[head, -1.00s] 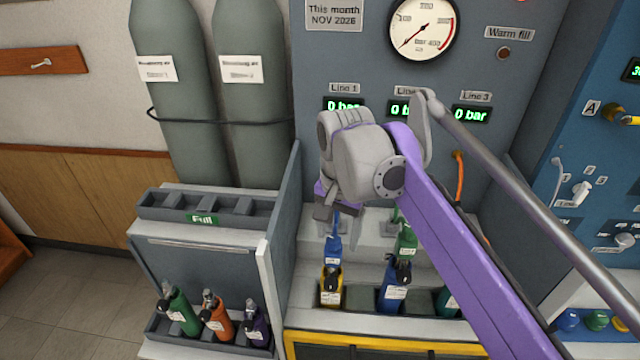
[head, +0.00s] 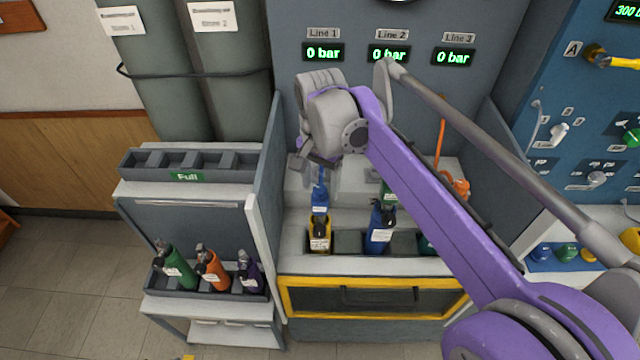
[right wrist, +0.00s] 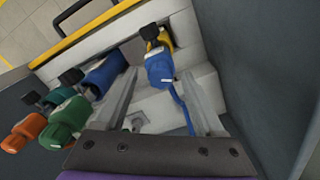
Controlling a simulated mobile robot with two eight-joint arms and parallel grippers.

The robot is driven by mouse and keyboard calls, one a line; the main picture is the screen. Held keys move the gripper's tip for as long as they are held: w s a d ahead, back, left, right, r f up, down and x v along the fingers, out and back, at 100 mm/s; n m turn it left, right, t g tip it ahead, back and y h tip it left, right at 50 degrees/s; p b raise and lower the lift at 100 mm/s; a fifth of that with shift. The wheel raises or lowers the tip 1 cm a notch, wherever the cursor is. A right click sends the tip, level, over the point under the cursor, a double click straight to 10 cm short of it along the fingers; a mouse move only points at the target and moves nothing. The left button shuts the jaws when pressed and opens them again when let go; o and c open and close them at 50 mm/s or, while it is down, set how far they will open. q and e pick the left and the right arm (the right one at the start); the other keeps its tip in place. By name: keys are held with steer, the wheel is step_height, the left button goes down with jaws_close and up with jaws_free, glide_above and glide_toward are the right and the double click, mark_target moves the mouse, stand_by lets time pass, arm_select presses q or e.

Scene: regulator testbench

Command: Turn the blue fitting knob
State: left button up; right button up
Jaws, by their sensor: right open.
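The blue fitting (head: 320,199) with its blue hose stands in front of Line 1, just behind a yellow bottle (head: 320,236). A white label shows on its front. In the right wrist view the blue fitting (right wrist: 160,68) lies between my two open fingers, near their tips, with its hose running back toward the palm. I cannot tell whether a finger touches it. My right gripper (head: 318,176) points down over the fitting, and it also shows in the wrist view (right wrist: 158,82). It is open and holds nothing. My left gripper is not in view.
A blue bottle (head: 381,232) stands in the tray to the right. Green (right wrist: 64,124) and orange (right wrist: 27,130) fittings lie to the left in the wrist view. A grey side panel (head: 265,190) stands close left of my gripper. A rack at lower left holds green, orange and purple bottles.

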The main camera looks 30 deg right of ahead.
steer(key=shift+f, duration=0.15)
jaws_close()
stand_by(0.4)
steer(key=shift+n, duration=0.5)
steer(key=n+p, duration=0.1)
steer(key=n, duration=0.3)
steer(key=shift+n, duration=0.3)
steer(key=n+p, duration=0.1)
steer(key=n, duration=0.5)
steer(key=shift+n, duration=0.3)
steer(key=n+p, duration=0.1)
steer(key=n, duration=1)
steer(key=shift+n, duration=0.4)
